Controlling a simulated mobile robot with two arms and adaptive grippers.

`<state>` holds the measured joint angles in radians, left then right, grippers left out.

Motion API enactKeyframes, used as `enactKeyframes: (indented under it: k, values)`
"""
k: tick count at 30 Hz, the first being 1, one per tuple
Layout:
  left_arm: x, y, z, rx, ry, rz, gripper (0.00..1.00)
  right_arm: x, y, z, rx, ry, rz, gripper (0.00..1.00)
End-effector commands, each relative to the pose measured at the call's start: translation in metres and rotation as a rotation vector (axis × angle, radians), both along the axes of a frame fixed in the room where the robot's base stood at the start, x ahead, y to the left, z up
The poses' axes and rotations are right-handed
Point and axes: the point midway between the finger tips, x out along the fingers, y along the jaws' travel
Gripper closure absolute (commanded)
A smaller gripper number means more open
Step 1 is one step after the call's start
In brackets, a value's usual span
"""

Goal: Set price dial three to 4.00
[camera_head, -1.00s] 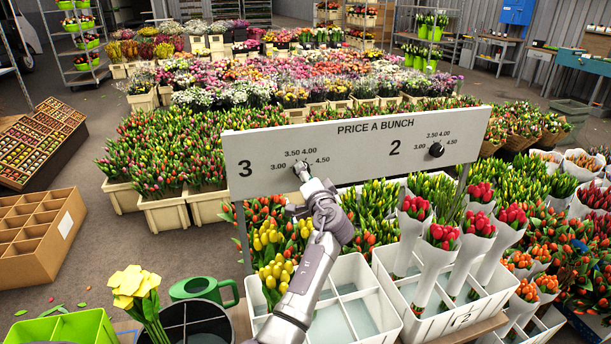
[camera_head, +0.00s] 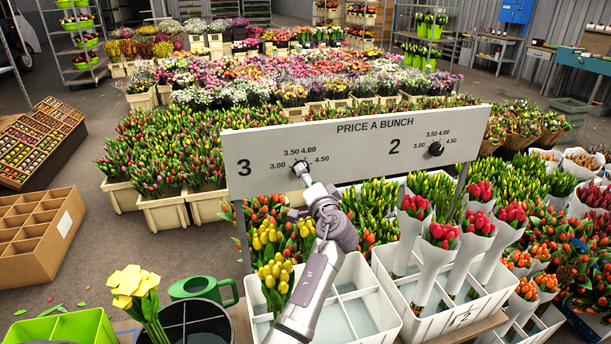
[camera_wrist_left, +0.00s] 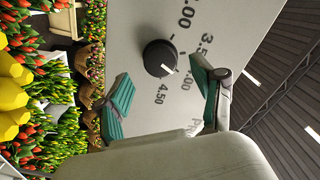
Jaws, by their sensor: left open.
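Price dial three (camera_head: 298,168) is a black knob on the left part of the white price board (camera_head: 270,148), beside the numeral 3. In the left wrist view the dial (camera_wrist_left: 160,58) shows clearly, with its white mark toward the 4.00 label. My left gripper (camera_head: 306,179) is in front of the dial, partly covering it in the head view. In the wrist view its teal-padded fingers (camera_wrist_left: 160,92) are spread wide and empty, apart from the dial. My right gripper is not in view.
A second dial (camera_head: 436,149) sits on the right of the board, beside the numeral 2. White crates (camera_head: 398,318) with tulip bunches stand below the board. A green watering can (camera_head: 200,288) and yellow flowers (camera_head: 135,288) are at the lower left.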

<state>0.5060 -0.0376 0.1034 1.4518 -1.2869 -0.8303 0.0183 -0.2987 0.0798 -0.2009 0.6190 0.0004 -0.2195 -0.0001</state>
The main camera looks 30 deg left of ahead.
Motion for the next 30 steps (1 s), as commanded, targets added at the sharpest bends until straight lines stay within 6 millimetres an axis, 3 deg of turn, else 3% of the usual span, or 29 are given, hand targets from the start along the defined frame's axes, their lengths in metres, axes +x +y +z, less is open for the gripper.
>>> enactKeyframes:
  k: [6, 13, 30]
  values:
    - [-0.032, -0.038, -0.001, -0.003, 0.000, -0.002, 0.32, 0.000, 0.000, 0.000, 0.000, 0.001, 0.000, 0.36]
    - [-0.055, -0.064, -0.001, -0.001, 0.001, -0.002, 0.32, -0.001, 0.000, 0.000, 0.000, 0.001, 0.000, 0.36]
    - [-0.061, -0.071, 0.000, 0.000, 0.000, 0.000, 0.32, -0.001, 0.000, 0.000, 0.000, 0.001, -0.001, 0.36]
